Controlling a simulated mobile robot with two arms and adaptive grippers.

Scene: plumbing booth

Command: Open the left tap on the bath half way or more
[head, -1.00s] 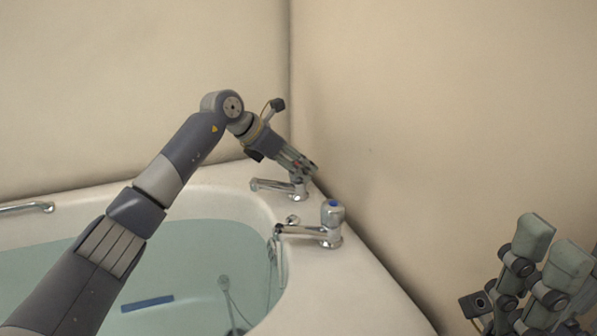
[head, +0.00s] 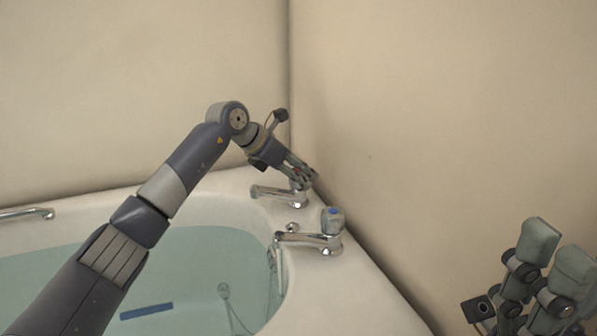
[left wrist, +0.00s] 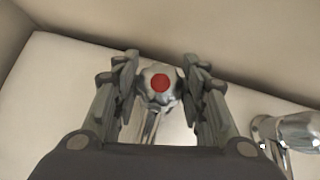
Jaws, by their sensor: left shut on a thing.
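The left tap (head: 297,193) stands at the far corner of the bath, its chrome spout pointing left over the rim. My left gripper (head: 302,172) is on the tap's head. In the left wrist view the round handle with a red cap (left wrist: 160,83) sits between the two fingers of my left gripper (left wrist: 163,88), which are shut on it. The fingers partly hide the handle in the head view. My right gripper (head: 553,252) is at the lower right, away from the bath, its fingers apart and empty.
The blue-capped right tap (head: 331,222) stands on the rim in front of the left one. It also shows in the left wrist view (left wrist: 298,130). Cream walls (head: 440,130) close in behind the taps. The bath (head: 250,215) holds water.

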